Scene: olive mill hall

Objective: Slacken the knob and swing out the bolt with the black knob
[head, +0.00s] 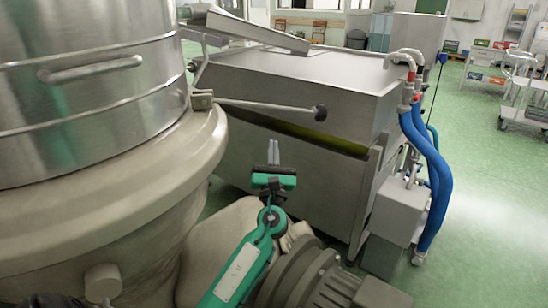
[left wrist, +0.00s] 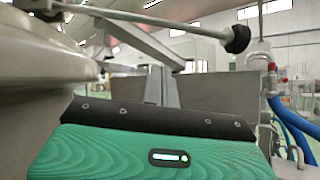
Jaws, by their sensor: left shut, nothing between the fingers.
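The bolt (head: 265,105) is a thin metal rod. It sticks out to the right from a small bracket (head: 202,99) on the rim of the big steel drum. The black knob (head: 319,112) is at its free end. In the left wrist view the bolt (left wrist: 150,20) crosses the top, with the black knob (left wrist: 237,38) at upper right. My left gripper (head: 273,145) is below the bolt, apart from it, its fingers pointing up. The fingers (left wrist: 162,86) are together with nothing between them. My right gripper is not in view.
The steel drum (head: 90,90) with its broad beige rim (head: 110,190) fills the left. A steel machine (head: 290,180) with a sloping lid stands behind the gripper. Blue hoses (head: 436,180) hang at its right. A motor (head: 305,275) is low in front.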

